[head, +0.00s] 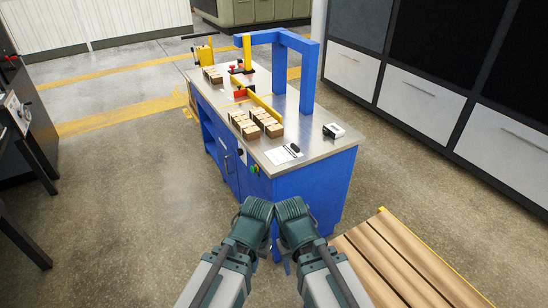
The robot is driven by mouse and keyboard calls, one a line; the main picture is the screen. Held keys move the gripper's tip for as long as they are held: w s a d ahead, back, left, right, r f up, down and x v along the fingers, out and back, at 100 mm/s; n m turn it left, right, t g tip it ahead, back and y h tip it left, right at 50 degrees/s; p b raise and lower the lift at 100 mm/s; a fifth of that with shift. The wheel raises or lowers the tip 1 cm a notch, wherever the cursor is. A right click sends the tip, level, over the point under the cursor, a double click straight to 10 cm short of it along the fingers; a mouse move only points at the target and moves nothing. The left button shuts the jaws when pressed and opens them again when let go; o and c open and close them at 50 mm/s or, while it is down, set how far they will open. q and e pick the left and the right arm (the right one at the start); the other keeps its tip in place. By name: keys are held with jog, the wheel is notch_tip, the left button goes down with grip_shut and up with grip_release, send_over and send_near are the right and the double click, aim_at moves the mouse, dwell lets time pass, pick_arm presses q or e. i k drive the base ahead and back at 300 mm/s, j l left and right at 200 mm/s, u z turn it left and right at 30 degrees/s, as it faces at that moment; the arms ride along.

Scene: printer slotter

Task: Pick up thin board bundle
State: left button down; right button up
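Several small brown board bundles (257,122) sit in a cluster on the steel top of the blue slotter bench (310,150), in front of a yellow bar. More brown bundles (213,75) stand farther back along the left edge. I cannot tell from here which of them is the thin board bundle. My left gripper (252,222) and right gripper (295,222) are close together at the bottom middle, short of the bench and apart from the bundles. Their fingers are mostly hidden by the wrists, so I cannot see whether they are open.
A white sheet (283,154) and a small black-and-white device (333,130) lie on the bench. A blue frame (310,75) rises over it. A slatted wooden pallet (400,255) is at lower right. Cabinets (420,95) line the right. Floor left of the bench is open.

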aim_at(251, 132)
jog(key=z, duration=0.6)
jog(key=i+j+z, duration=0.15)
jog(key=j+z, duration=0.15)
jog(key=i+j+z, duration=0.1)
jog(key=j+z, duration=0.55)
jog(key=j, duration=0.15)
jog(key=j+z, duration=0.3)
jog(key=j, duration=2.35)
